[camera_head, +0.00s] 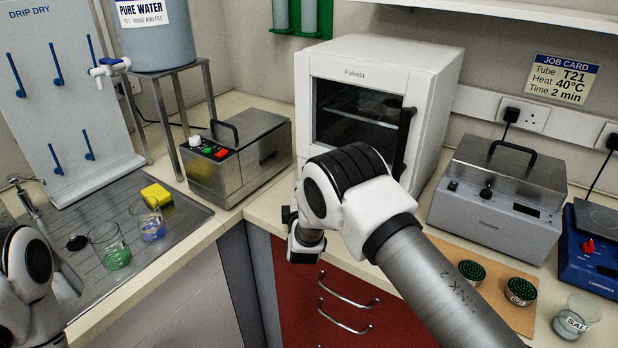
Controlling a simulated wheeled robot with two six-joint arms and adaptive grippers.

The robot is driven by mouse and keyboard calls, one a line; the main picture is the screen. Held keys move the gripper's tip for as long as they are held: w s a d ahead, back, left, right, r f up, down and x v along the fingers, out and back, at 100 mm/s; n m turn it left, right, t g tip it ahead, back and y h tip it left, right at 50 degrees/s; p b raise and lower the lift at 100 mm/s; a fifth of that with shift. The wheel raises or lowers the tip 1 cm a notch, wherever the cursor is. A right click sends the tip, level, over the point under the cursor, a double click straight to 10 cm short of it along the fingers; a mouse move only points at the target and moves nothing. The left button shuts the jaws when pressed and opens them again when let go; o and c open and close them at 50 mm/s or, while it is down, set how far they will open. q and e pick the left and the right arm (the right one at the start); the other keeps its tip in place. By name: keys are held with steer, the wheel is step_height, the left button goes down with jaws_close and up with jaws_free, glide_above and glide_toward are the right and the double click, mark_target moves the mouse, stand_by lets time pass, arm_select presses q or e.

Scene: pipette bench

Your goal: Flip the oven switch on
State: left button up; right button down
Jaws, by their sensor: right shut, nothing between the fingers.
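The oven (382,90) is a white box marked Fulvela, standing on the bench at the back middle. It has a dark glass door, which is shut, and a black upright handle (404,143). The lower part of its front is hidden behind my right arm, and I cannot see its switch. My right gripper (290,215) is shut and empty in front of the oven's lower left, mostly hidden by my own wrist. I cannot tell whether it touches the oven. Part of my left arm shows at the lower left edge; its gripper is out of the picture.
A steel bath (240,157) with coloured buttons stands left of the oven. A steel heater unit (499,200) stands to the right. Beakers (111,247) and a yellow sponge (157,195) are on the drainer at left. Red drawers (300,300) are below the bench.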

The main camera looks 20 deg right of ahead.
steer(key=w+d, duration=0.1)
steer(key=w+d+p, duration=0.1)
steer(key=w+d, duration=0.1)
steer(key=shift+w+f, duration=0.2)
steer(key=shift+w, duration=0.05)
steer(key=shift+w+d, duration=0.15)
steer(key=shift+d, duration=0.15)
steer(key=shift+s+r, duration=0.1)
steer(key=shift+s, duration=0.1)
